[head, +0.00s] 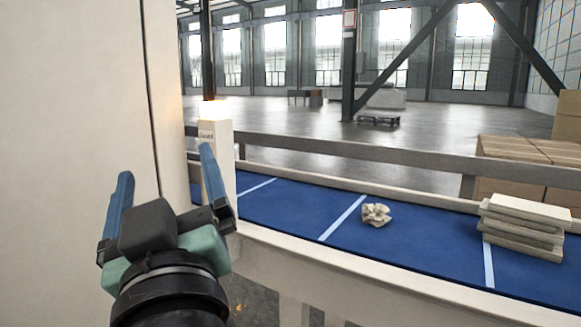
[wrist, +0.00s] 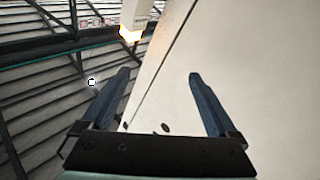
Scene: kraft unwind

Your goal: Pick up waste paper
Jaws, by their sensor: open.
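A crumpled ball of pale waste paper (head: 376,214) lies on the blue belt (head: 290,205), just right of a light stripe across it. My gripper (head: 165,165) is at the left in the head view, in front of the tall cream panel and well left of the paper. Its two blue fingers are spread apart with nothing between them. In the wrist view my gripper (wrist: 158,75) is also open and empty, pointing up toward the panel and ceiling. The paper does not show in the wrist view.
A stack of pale slabs (head: 524,228) sits on the belt at the right. Raised cream rails edge the belt. A post with a lit top (head: 215,135) stands by the belt's left end, beside the cream panel (head: 75,150). Cardboard boxes (head: 525,165) stand behind the belt.

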